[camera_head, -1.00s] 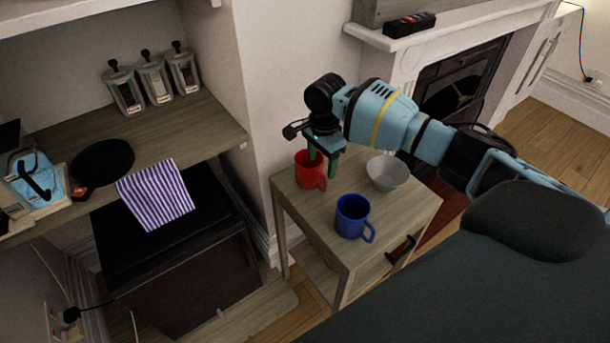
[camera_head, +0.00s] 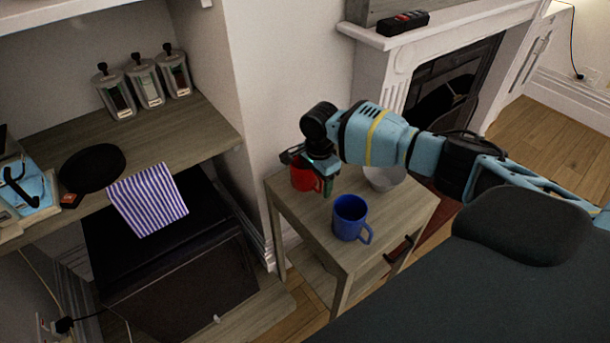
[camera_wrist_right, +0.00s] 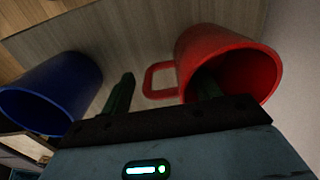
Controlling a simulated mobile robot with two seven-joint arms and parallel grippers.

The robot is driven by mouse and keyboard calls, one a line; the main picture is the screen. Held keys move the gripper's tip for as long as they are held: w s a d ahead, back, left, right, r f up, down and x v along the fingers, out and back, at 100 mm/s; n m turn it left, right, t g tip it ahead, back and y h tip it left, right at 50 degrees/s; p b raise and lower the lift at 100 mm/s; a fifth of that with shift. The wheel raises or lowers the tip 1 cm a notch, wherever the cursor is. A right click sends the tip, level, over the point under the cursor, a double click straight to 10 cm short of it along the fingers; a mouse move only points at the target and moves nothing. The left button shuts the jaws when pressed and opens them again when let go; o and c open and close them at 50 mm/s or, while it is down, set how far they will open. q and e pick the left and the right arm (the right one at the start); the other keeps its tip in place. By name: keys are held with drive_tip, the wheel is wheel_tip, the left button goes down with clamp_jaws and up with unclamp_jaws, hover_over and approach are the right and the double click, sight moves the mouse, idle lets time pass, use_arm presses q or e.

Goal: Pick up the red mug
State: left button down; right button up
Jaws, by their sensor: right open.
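The red mug (camera_head: 302,181) stands upright on the small wooden side table (camera_head: 301,222), partly hidden behind my right gripper (camera_head: 319,180). In the right wrist view the red mug (camera_wrist_right: 212,55) shows its open rim and its handle. My right gripper (camera_wrist_right: 165,88) is open there. One finger reaches into the mug's mouth and the other is outside, on the handle side. I cannot tell whether either finger touches the mug. My left gripper is not in view.
A blue mug (camera_head: 349,219) stands on the same table near my right gripper; it also shows in the right wrist view (camera_wrist_right: 55,90). A pale bowl (camera_head: 385,179) sits behind my right arm. A wall is close to the table's left side.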

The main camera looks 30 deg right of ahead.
drive_tip(key=shift+f, duration=0.55)
drive_tip(key=shift+c, duration=0.9)
drive_tip(key=c, duration=1.1)
drive_tip(key=shift+o, duration=0.2)
drive_tip(key=shift+r, duration=0.15)
drive_tip(key=shift+c, duration=0.2)
